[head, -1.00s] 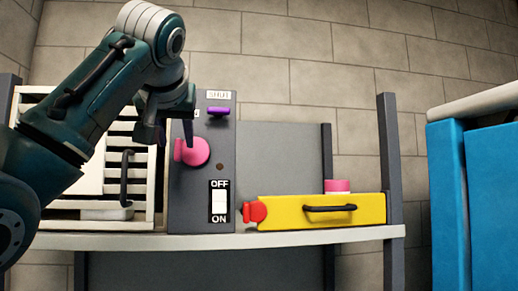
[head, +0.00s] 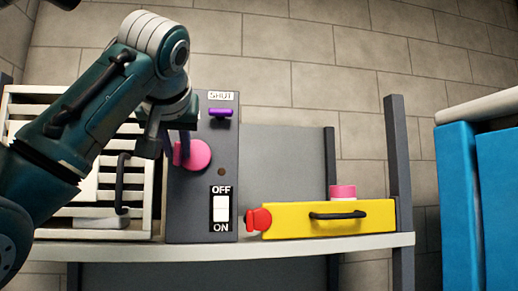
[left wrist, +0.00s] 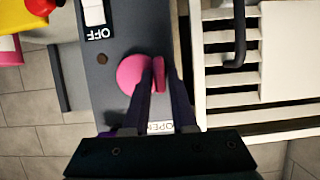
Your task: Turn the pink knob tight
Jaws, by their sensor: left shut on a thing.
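The pink knob (head: 197,154) is a round disc with a raised grip tab on the front of a dark grey panel (head: 228,172). It also shows in the left wrist view (left wrist: 132,70), its tab (left wrist: 159,72) between my fingers. My left gripper (head: 182,150) is shut on the knob's tab; it also shows in the left wrist view (left wrist: 160,72). My left arm and gripper hide the knob's upper left in the head view. My right gripper is not in view.
The panel carries a purple handle (head: 221,112) under a SHUT label and a white OFF/ON switch (head: 221,207). A white slatted unit (head: 130,205) stands left. Right are a yellow drawer-like box (head: 290,219) with a red knob (head: 259,219), and a blue cabinet (head: 458,200).

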